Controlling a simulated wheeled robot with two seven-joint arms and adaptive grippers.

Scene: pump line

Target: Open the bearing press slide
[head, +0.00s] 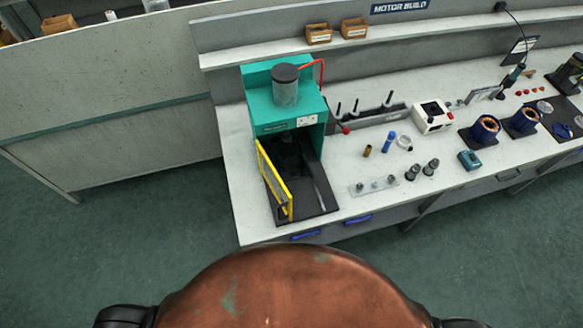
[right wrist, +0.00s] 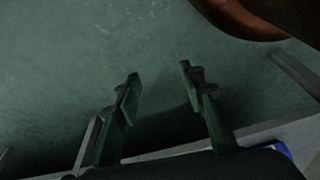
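The bearing press (head: 285,112) is a teal machine with a grey cylinder on top, at the left end of the white bench in the head view. A yellow-framed guard door (head: 274,180) stands swung out at the front left of its opening. A dark base plate with a slide rail (head: 318,186) reaches toward the bench's front edge; the inside of the press is dark and hard to make out. My right gripper (right wrist: 158,90) is open and empty in the right wrist view, with floor beyond its fingers. My left gripper is not in view.
Right of the press stand a grey rack with upright pins (head: 375,115), a white box (head: 433,117), a clear plate with small parts (head: 374,186) and copper-wound motor parts (head: 486,129). Small bins (head: 319,34) sit on the shelf above. The floor before the bench is clear.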

